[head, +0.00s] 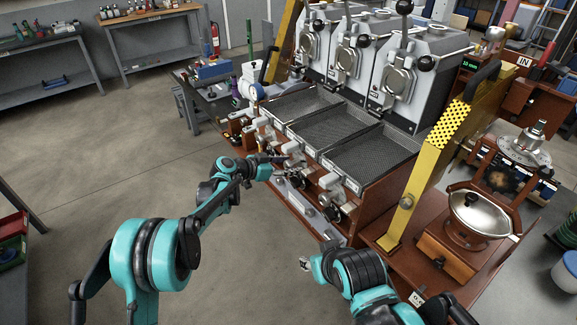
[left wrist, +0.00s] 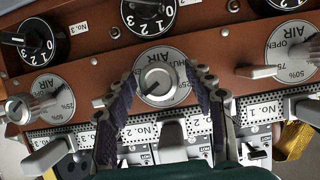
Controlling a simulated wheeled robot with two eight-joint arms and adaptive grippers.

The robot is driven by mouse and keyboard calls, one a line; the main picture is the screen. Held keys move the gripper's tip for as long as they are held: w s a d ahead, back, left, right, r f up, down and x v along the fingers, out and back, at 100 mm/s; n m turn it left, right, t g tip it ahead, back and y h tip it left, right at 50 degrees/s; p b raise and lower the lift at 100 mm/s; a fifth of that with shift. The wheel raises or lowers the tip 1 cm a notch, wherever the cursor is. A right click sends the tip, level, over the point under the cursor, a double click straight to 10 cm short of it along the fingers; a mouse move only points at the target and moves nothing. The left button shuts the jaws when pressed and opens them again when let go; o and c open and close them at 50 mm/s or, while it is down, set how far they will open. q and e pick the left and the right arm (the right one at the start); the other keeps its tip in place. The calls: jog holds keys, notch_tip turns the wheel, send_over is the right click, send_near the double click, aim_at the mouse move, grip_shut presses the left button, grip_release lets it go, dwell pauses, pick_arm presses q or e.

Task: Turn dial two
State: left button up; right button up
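The roaster's front panel (left wrist: 100,70) fills the left wrist view. A round plate marked AIR with a silver knob (left wrist: 155,82) sits in the middle, between the fingers of my left gripper (left wrist: 168,76). The fingers are apart, one on each side of the knob; contact cannot be told. A black dial (left wrist: 148,14) numbered 0 to 3 is above it, partly cut off. Another black dial (left wrist: 40,40) is at left, near a No. 3 label. In the head view my left gripper (head: 277,160) is at the panel. My right gripper (head: 305,263) is low, away from the panel, its fingers unclear.
More AIR knobs are at left (left wrist: 42,100) and right (left wrist: 292,50). Grey levers (left wrist: 172,133) and No. 1 and No. 2 labels lie below. In the head view, yellow posts (head: 425,165) flank the three-drum roaster (head: 345,45). The floor at left is clear.

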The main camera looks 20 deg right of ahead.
pick_arm(q)
jog(key=c, duration=1.1)
jog(key=shift+o, duration=0.2)
